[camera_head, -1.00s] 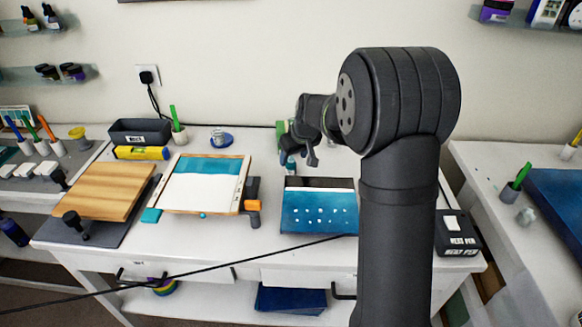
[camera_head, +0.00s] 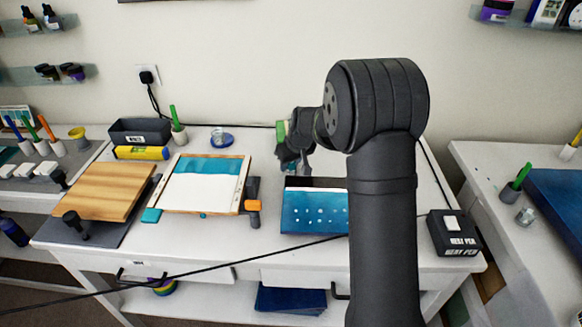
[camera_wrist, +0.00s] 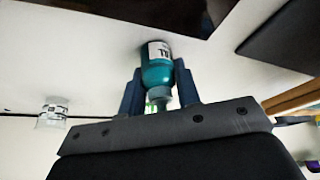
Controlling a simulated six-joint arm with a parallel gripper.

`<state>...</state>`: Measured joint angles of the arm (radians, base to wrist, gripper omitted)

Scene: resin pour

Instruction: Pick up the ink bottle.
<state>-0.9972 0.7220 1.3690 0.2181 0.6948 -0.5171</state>
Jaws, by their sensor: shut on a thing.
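The ink bottle (camera_wrist: 157,72) is teal with a white label and shows between the two fingers in the wrist view. My gripper (camera_wrist: 158,84) is shut on it, one finger on each side. The bottle's base is close to the white table top, and I cannot tell whether it touches. In the head view my gripper (camera_head: 290,164) is at the back of the table, behind the blue dotted panel, and largely hides the bottle.
The blue panel (camera_head: 312,221) lies just in front of my gripper. A framed board (camera_head: 203,190) is to the left. A small clear jar (camera_wrist: 52,115) stands apart from the bottle. A black box (camera_head: 455,233) sits at the right edge. A dark cable crosses the front.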

